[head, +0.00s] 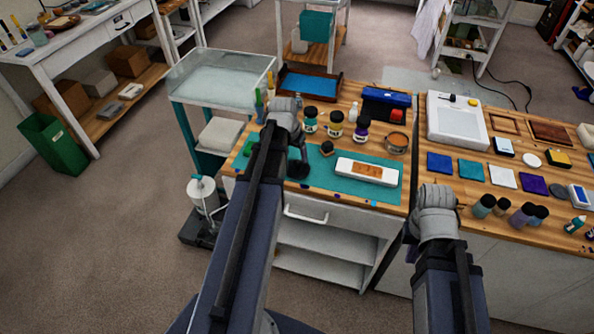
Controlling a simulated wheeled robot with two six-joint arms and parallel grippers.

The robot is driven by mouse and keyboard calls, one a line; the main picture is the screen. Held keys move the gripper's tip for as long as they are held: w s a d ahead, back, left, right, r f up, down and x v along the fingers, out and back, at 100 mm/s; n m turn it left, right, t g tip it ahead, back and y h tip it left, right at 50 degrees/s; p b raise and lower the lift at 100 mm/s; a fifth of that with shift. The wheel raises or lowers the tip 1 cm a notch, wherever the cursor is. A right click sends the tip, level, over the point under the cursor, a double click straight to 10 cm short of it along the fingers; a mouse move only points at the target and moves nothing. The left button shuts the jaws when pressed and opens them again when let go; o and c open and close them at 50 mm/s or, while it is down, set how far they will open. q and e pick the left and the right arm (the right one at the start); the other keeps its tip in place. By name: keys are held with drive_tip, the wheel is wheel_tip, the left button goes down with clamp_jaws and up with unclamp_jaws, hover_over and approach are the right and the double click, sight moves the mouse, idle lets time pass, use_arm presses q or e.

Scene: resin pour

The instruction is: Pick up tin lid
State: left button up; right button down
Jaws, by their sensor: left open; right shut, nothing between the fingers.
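A round tin (397,143) with a brownish top stands at the back right of the left worktop. I cannot tell for sure which thing is the tin lid; a pale flat disc (530,159) lies on the right worktop, apart from both grippers. My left gripper (299,168) is over the left part of the teal mat (335,185), open, with its fingers small and dark. My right gripper (411,236) is at the front edge near the gap between the worktops, shut and empty, its fingers partly hidden by the wrist.
Several dark-lidded jars (335,125) stand behind the mat. A white mould (367,172) with a brown inset lies on it. Coloured square tiles (471,168) and several small bottles (521,215) fill the right worktop. A teal-and-white cart (222,75) stands at the left.

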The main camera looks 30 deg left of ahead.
sight(297, 163)
use_arm(q)
drive_tip(key=b+x, duration=0.4)
drive_tip(key=shift+d+f, duration=0.1)
drive_tip(key=shift+f, duration=0.35)
drive_tip(key=shift+r, duration=0.1)
drive_tip(key=shift+s, duration=0.1)
drive_tip(key=shift+c, duration=0.3)
clamp_jaws()
